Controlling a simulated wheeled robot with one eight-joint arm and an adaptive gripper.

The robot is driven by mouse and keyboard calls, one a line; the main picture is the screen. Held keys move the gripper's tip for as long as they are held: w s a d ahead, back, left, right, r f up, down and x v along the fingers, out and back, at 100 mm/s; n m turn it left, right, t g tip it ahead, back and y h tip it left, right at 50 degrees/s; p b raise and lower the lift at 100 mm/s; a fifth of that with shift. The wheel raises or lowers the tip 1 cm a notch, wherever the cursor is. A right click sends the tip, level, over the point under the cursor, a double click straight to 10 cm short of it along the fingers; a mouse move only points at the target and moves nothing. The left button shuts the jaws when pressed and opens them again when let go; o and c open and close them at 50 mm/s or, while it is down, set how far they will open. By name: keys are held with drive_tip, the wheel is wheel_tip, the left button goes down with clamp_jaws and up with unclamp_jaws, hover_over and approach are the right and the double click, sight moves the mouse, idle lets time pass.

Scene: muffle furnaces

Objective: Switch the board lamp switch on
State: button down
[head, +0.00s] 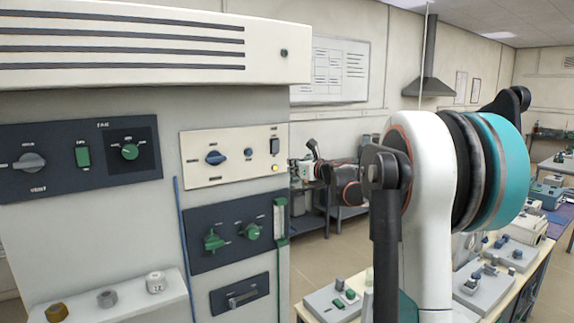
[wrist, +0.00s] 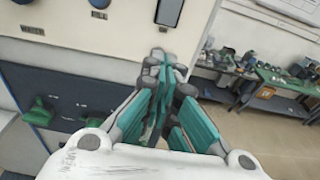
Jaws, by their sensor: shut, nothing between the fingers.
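The cream panel (head: 232,156) on the cabinet front carries a dark rocker switch (head: 274,146) at its upper right, under a small unreadable label. I take this as the board lamp switch. A small yellow lamp (head: 275,168) sits below it; I cannot tell whether it is lit. In the wrist view the dark switch (wrist: 169,12) is at the top centre. My gripper (wrist: 166,62) is shut and empty, with its teal fingers just below the switch in the picture. Contact with the panel cannot be told. The fingers hide the lamp in the wrist view.
A blue knob (head: 216,158) and a round blue button (head: 248,153) share the cream panel. Below is a dark panel (head: 205,262) with green knobs and a green-framed gauge (head: 281,220). A blue rod (head: 180,235) runs down its left side. Benches with equipment stand right.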

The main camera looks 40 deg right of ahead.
drive_tip(key=s, duration=0.4)
drive_tip(key=shift+s+a+f+b, duration=0.15)
drive_tip(key=shift+s+f+b, duration=0.15)
drive_tip(key=shift+s+f, duration=0.1)
drive_tip(key=shift+s, duration=0.15)
